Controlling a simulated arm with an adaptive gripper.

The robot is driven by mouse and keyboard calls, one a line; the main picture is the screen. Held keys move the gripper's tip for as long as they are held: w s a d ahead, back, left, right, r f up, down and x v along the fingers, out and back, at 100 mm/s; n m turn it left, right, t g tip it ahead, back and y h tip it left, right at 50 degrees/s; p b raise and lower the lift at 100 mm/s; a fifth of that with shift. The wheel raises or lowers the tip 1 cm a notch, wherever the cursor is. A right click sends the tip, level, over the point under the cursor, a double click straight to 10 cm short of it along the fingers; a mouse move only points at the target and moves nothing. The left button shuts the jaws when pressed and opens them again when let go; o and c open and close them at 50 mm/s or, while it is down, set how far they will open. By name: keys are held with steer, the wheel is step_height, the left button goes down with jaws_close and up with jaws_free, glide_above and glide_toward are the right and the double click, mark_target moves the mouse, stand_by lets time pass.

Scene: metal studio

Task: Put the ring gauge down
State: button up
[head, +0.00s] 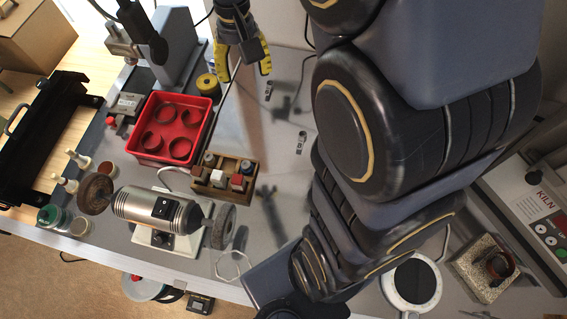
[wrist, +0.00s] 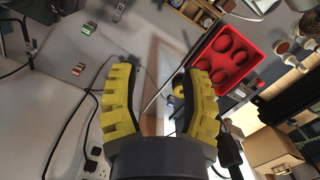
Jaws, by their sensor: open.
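My gripper (head: 242,68) hangs at the top middle of the head view, its yellow fingers apart. In the wrist view my gripper (wrist: 160,82) is open, with nothing held between the fingers. Several round, ring-like pieces (head: 165,112) sit in a red tray (head: 137,155) to the left of the gripper. The red tray (wrist: 252,38) also shows at upper right in the wrist view. A dark ring (head: 499,264) rests on a speckled block (head: 474,277) at the lower right of the head view. I cannot tell for certain which of these is the ring gauge.
A wooden holder (head: 228,190) with small blocks stands near the red tray. A bench grinder (head: 150,208) is in front of it. A yellow roll (head: 208,84) lies near my gripper. A kiln (head: 522,205) is at right. Two small metal pieces lie on otherwise fairly clear bench.

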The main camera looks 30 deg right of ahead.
steer(key=s+a+r+n, duration=0.1)
steer(key=s+a+n, duration=0.1)
steer(key=s, duration=0.7)
steer(key=s+a+r+n, duration=0.1)
steer(key=s+a+n, duration=0.1)
steer(key=s, duration=0.8)
steer(key=shift+a+r+g, duration=0.25)
steer(key=shift+a+g, duration=0.05)
steer(key=shift+a, duration=0.05)
steer(key=shift+a+f, duration=0.1)
steer(key=shift+f, duration=0.05)
